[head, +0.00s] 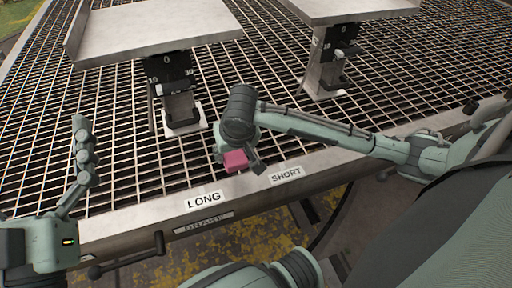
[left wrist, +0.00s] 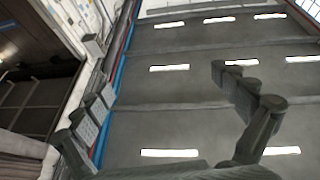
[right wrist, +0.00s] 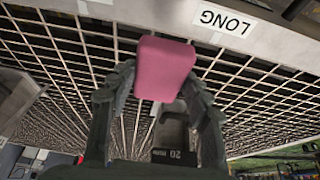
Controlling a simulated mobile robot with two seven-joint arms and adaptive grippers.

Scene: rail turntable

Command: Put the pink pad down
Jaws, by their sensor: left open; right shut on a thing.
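The pink pad (head: 236,160) is a small pink block, seen near the front edge of the grating, above and behind the LONG label. My right gripper (head: 240,148) is shut on it. In the right wrist view the pink pad (right wrist: 164,68) sits between the fingertips of my right gripper (right wrist: 160,88), with grating beyond it. I cannot tell whether it touches anything below. My left gripper (left wrist: 185,90) is open and empty, facing the ceiling in the left wrist view. In the head view my left arm is at the left edge, away from the pad.
The front rail carries a LONG label (head: 204,199) and a SHORT label (head: 286,174). Two raised plates stand on posts with black scales: a left plate (head: 150,30) and a right plate (head: 345,8). The open grating (head: 110,170) between them and the rail is mostly clear.

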